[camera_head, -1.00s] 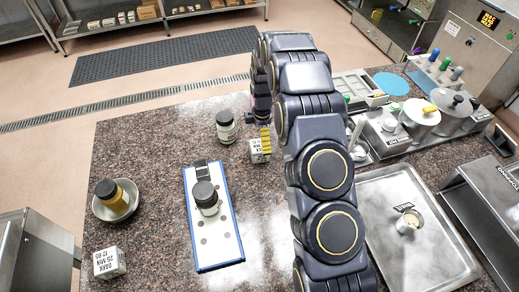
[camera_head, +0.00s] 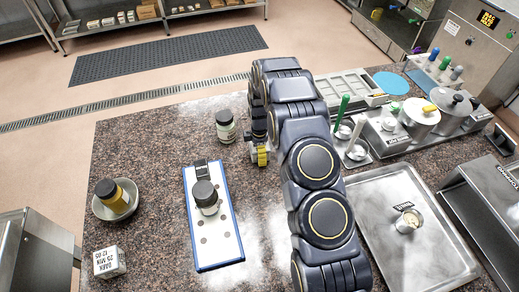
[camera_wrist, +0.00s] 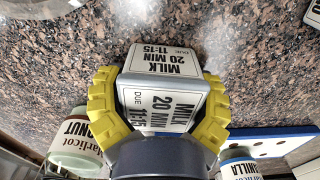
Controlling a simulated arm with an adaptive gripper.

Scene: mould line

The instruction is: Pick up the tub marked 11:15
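The tub marked MILK 20 MIN DUE 11:15 (camera_wrist: 162,62) is a white block-like tub with black print on its top and near side. In the wrist view it sits between the two yellow fingers of my gripper (camera_wrist: 160,95). The fingers lie close along its left and right sides; I cannot tell whether they press on it. In the head view my gripper (camera_head: 262,157) is low over the counter and the tub is mostly hidden behind it.
A dark-lidded jar (camera_head: 226,127) stands close left of my gripper. A blue-edged board (camera_head: 229,248) holds another jar (camera_head: 205,198). At left are a bowl (camera_head: 103,212) with an amber jar and a tub marked DARK 25 MIN 12:05 (camera_head: 108,262). A metal tray (camera_head: 440,262) lies right.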

